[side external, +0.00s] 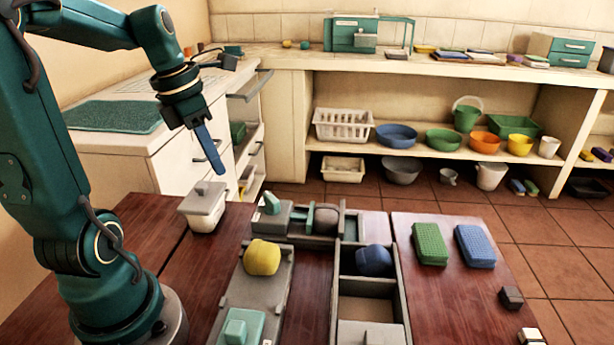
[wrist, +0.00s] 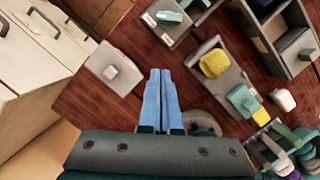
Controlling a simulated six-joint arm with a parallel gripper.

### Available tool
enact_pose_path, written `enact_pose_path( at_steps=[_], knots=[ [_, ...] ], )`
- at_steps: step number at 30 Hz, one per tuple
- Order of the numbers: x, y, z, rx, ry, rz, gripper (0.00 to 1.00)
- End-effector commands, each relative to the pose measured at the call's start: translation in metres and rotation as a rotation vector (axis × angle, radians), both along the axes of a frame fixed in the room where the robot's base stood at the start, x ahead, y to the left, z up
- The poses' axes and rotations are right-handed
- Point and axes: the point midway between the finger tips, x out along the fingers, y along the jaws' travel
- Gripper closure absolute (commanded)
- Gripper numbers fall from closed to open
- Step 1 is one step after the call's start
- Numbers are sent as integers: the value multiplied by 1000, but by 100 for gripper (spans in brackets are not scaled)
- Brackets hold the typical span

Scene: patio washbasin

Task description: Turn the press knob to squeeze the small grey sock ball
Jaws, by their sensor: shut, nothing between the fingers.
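The press (side external: 298,238) is a grey trough at the back middle of the table in the side view. A teal knob (side external: 271,203) stands at its left end. A teal plate (side external: 310,216) stands upright in the trough, with the small grey sock ball (side external: 326,220) just right of it; I cannot tell whether they touch. In the wrist view the press (wrist: 166,32) is cut off at the top edge, its knob (wrist: 169,17) showing, and the grey ball is not visible. My gripper (side external: 218,170) has blue fingers, shut and empty, held above the table's back left. They also show in the wrist view (wrist: 161,76).
A lidded pale box (side external: 203,208) stands below my gripper. A yellow ball (side external: 262,257) lies on a grey tray (side external: 251,294) with a teal block. A divided grey crate (side external: 339,297) holds a blue ball (side external: 374,260). Green (side external: 430,243) and blue (side external: 474,245) sponges lie right.

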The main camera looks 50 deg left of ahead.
Motion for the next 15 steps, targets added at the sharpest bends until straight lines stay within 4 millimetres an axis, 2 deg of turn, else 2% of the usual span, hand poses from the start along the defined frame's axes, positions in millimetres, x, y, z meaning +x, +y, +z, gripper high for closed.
enact_pose_path(
  at_steps=[5, 15],
  knots=[
    [3, 0, -13, -1, 1, 2, 100],
    [16, -2, -71, -5, 4, 0, 100]
  ],
)
